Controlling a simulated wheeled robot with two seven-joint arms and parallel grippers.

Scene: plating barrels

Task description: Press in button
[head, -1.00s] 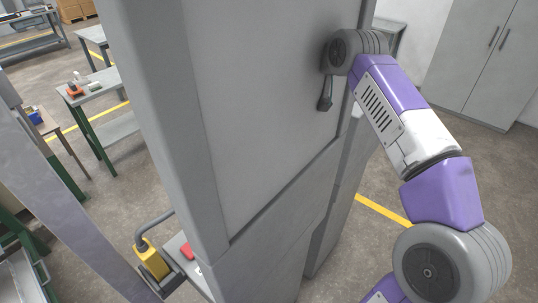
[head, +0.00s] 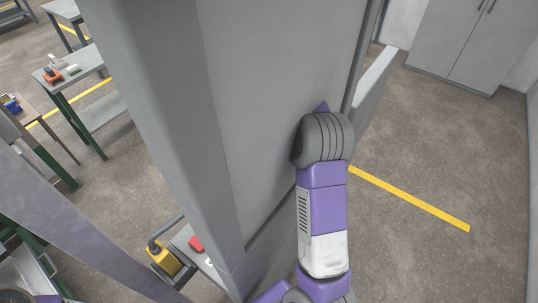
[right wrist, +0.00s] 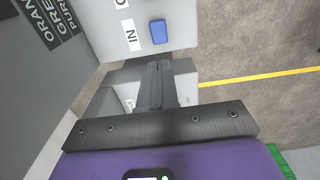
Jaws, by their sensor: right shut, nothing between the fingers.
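In the right wrist view, a blue rectangular button (right wrist: 158,31) sits on a light grey panel (right wrist: 182,18). A white label reading "IN" (right wrist: 130,34) is beside it. My right gripper (right wrist: 158,66) is shut and empty, its dark fingers pointing towards the panel. The fingertips appear just below the button in the picture; I cannot tell whether they touch the panel. In the head view my right arm reaches up in front of a tall grey cabinet, and its gripper is hidden. My left gripper is not in view.
The tall grey cabinet (head: 265,75) fills the middle of the head view. A red object (head: 196,244) and a yellow object (head: 163,262) are low at its left. Workbenches (head: 75,72) stand at the far left. Open floor with a yellow line (head: 415,200) is at right.

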